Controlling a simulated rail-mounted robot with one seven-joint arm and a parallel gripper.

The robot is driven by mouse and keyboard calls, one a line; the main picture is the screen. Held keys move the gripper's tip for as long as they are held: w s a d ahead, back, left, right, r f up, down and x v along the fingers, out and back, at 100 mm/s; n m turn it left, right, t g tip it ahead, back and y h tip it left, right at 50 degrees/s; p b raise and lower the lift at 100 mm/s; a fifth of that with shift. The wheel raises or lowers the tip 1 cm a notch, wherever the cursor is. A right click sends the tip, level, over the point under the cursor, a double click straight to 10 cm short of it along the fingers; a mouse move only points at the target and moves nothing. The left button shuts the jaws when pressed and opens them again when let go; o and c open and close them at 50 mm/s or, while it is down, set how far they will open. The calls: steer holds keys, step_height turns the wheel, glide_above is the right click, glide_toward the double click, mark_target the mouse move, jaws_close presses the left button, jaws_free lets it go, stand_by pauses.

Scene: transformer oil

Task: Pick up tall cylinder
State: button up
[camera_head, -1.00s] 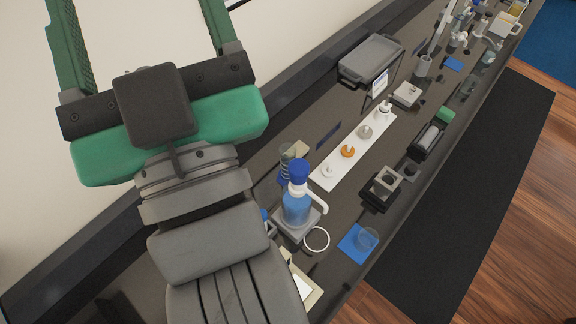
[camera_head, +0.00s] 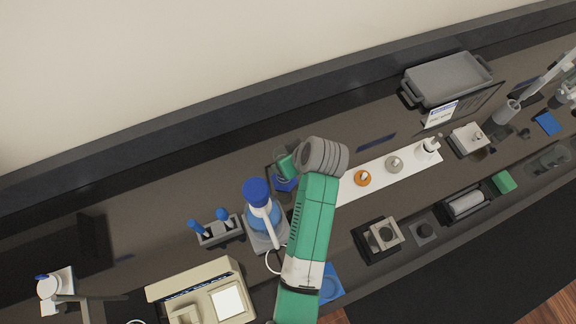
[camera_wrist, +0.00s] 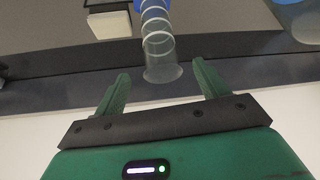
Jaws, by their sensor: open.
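The tall cylinder, clear with pale rings, shows in the wrist view (camera_wrist: 158,40), with blue at its far end. Its clear near end appears between the two green fingers of my gripper (camera_wrist: 161,78), with space on either side. My gripper is open and nothing is clamped in it. In the head view my gripper (camera_head: 284,163) is at the cylinder's place behind the blue-capped bottle. There only a blue part of the cylinder (camera_head: 285,184) shows; the rest is hidden by my gripper.
The blue-capped wash bottle (camera_head: 262,212) stands close in front, on a grey device. A grey rack with blue-topped items (camera_head: 218,232) is to its left. A white strip (camera_head: 408,164) with small parts lies right. The back wall ledge (camera_head: 215,118) runs behind; bench behind the strip is largely clear.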

steer(key=x, duration=0.6)
steer(key=shift+w+a, duration=0.2)
steer(key=shift+f, duration=0.1)
steer(key=shift+c, duration=0.3)
steer(key=c, duration=1.4)
